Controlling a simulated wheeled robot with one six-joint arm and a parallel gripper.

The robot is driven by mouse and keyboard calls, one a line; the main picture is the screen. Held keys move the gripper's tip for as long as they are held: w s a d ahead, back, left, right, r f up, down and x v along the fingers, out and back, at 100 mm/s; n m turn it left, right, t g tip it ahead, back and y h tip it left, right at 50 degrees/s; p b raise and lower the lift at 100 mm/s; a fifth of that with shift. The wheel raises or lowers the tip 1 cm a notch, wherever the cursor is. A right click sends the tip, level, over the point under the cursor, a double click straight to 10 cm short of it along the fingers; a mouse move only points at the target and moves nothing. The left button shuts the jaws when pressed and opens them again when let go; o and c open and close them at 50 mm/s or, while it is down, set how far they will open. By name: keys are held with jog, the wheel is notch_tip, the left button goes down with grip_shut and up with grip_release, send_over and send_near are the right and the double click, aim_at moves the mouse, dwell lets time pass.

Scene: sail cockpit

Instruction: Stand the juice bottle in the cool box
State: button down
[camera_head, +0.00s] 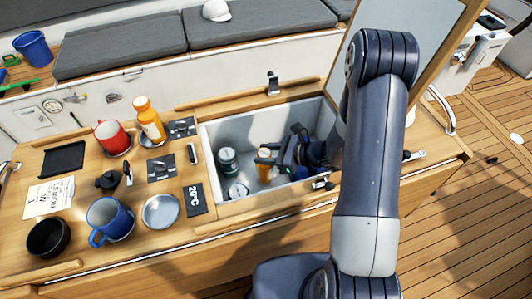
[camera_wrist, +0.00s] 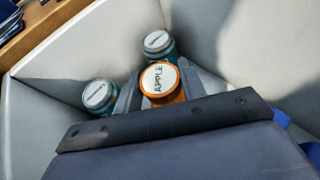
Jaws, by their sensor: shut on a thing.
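The cool box (camera_head: 222,121) is a pale open well sunk in the wooden counter; its inner wall fills much of the wrist view (camera_wrist: 235,50). My gripper (camera_head: 268,160) is down inside it, shut on an orange juice bottle (camera_head: 264,173). In the wrist view the bottle's round top reads "APPLE" (camera_wrist: 159,78), between the two fingers. It looks roughly upright; its base is hidden, so I cannot tell whether it touches the floor. Another orange bottle (camera_head: 151,124) with a white label stands on the counter to the left.
Two teal cans with pale lids stand in the box, one farther back (camera_head: 228,160) and one nearer (camera_head: 237,191), close to the held bottle. A red mug (camera_head: 112,137), blue mug (camera_head: 108,217) and metal dish (camera_head: 160,211) are left. The raised lid (camera_head: 425,35) is behind my arm.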

jog(key=shift+f, duration=0.3)
jog(key=c, duration=0.9)
grip_release()
jog(key=shift+o, duration=0.2)
jog(key=shift+r, duration=0.1)
jog(key=shift+r+p, duration=0.9)
jog(key=b+v, duration=0.2)
jog(key=v, duration=0.5)
jog(key=shift+d+f, duration=0.25)
jog(key=shift+s, duration=0.1)
